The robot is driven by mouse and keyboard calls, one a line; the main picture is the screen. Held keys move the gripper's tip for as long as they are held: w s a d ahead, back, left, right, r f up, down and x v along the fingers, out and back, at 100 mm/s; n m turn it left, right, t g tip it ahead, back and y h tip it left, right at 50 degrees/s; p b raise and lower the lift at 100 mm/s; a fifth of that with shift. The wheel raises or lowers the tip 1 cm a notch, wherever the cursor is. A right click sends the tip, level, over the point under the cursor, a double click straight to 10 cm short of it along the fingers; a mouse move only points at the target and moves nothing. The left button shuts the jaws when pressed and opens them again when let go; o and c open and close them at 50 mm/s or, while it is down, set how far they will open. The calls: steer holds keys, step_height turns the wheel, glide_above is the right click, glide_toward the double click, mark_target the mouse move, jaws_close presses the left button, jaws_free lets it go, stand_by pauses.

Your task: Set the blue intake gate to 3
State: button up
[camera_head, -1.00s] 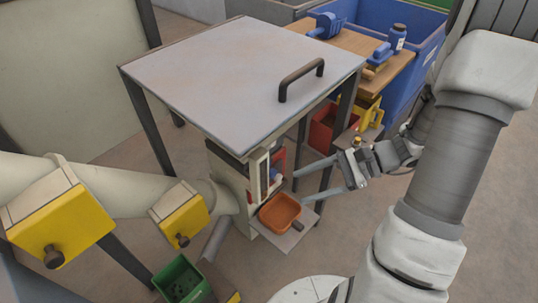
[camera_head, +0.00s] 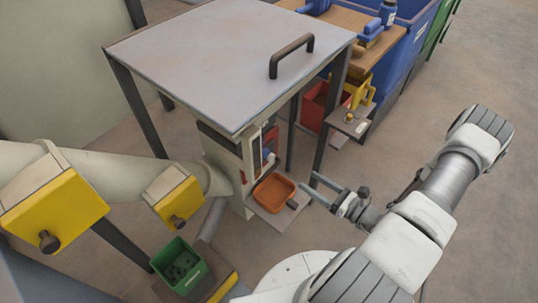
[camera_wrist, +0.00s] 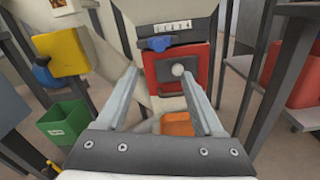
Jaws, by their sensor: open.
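The blue intake gate handle (camera_wrist: 158,43) shows in the wrist view, just under a white numbered scale (camera_wrist: 172,27) on the filler's front. The digits are too small to read surely, and the handle sits toward the scale's left side. In the wrist view my gripper's fingertips (camera_wrist: 158,74) lie below the blue handle in the picture, to either side of a red panel's left part.
A red panel (camera_wrist: 196,82) with a pale round knob (camera_wrist: 178,70) is below the handle. An orange tray (camera_head: 274,193) sits under the filler. The grey table top (camera_head: 220,60) and its legs surround the filler. A green bin (camera_head: 179,266) stands at lower left. Floor at right is clear.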

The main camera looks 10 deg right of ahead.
mark_target(268, 153)
steer(key=b+x, duration=0.3)
steer(key=x, duration=1.3)
steer(key=shift+w+a, duration=0.25)
jaws_close()
steer(key=shift+d, duration=0.1)
stand_by(0.6)
